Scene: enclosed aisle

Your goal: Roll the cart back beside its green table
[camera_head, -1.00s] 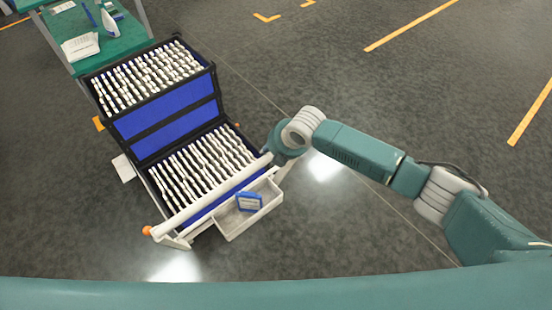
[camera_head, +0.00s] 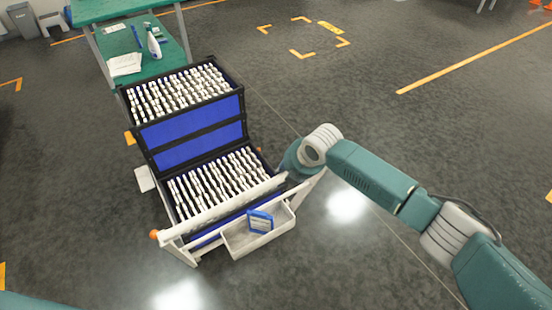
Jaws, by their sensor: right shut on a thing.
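The cart (camera_head: 190,145) stands left of centre, with a blue-panelled upper tier and a lower tier, both full of white slotted pieces. A white handle bar (camera_head: 220,208) runs along its near side, with an orange end at the left. My right gripper (camera_head: 287,174) is shut on the right end of this handle; its fingers are mostly hidden. The green table (camera_head: 100,10) is at the upper left, with a green lower shelf (camera_head: 165,52). The cart's far left corner overlaps the shelf's near edge in the picture; I cannot tell whether they touch. My left gripper is out of view.
A white bin (camera_head: 239,241) holding a blue box (camera_head: 260,221) hangs on the cart's near side. A spray bottle (camera_head: 154,46) and papers (camera_head: 125,64) lie on the shelf. Orange floor marks (camera_head: 330,27) are at the back. Open floor lies right. Grey bins (camera_head: 21,20) stand far left.

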